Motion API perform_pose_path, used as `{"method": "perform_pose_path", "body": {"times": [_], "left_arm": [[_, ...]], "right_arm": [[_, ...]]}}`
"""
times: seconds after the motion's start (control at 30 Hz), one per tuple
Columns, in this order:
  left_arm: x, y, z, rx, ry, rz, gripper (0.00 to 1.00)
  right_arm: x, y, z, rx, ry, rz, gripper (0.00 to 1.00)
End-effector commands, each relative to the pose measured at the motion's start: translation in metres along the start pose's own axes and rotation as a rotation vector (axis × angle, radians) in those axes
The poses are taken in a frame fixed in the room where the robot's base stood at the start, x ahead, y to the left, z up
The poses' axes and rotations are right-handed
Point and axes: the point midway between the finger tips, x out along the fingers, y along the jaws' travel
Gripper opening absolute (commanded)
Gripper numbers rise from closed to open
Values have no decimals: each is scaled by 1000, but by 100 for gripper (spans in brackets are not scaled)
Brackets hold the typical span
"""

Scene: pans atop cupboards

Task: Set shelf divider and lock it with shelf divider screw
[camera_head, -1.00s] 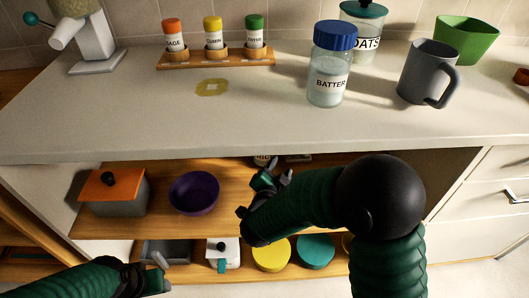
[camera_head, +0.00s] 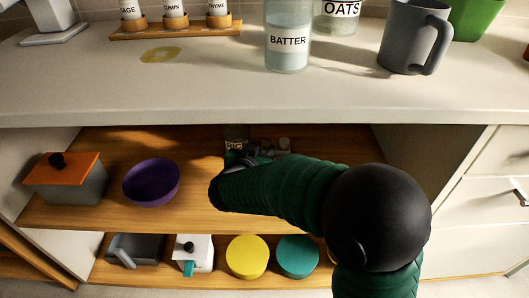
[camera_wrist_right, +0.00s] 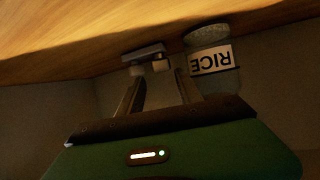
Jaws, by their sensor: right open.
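My right gripper (camera_head: 262,154) reaches into the upper shelf of the cupboard, near its back. In the right wrist view, its two fingers (camera_wrist_right: 158,82) are apart, with nothing clearly held between them. Just beyond the fingertips, a small pale grey piece (camera_wrist_right: 145,53) lies against the wooden shelf (camera_wrist_right: 80,45). It also shows as a small grey shape (camera_head: 284,144) in the head view. I cannot tell whether it is the shelf divider or its screw. My left gripper is out of view.
A rice jar (camera_wrist_right: 209,58) stands close beside the grey piece. An orange-lidded pot (camera_head: 66,180) and purple bowl (camera_head: 151,182) stand left on this shelf. Yellow (camera_head: 246,257) and teal (camera_head: 297,257) round items are on the lower shelf.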

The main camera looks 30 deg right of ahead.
Motion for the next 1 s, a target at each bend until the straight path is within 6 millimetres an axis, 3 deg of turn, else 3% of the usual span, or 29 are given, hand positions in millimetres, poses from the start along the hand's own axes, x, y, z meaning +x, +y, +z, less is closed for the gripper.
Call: {"method": "perform_pose_path", "body": {"times": [0.03,0.1,0.3,0.63,0.93,1.0], "left_arm": [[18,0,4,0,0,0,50],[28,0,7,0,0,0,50],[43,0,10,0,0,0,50],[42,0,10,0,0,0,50],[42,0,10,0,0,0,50],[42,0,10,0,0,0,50]], "right_arm": [[17,1,8,3,2,2,42],[33,-1,8,2,2,1,42],[61,-1,3,-1,3,-1,42],[66,-1,-1,-2,2,-2,42],[65,-2,-1,-2,2,-3,3],[65,-2,-1,-2,2,-3,0]]}}
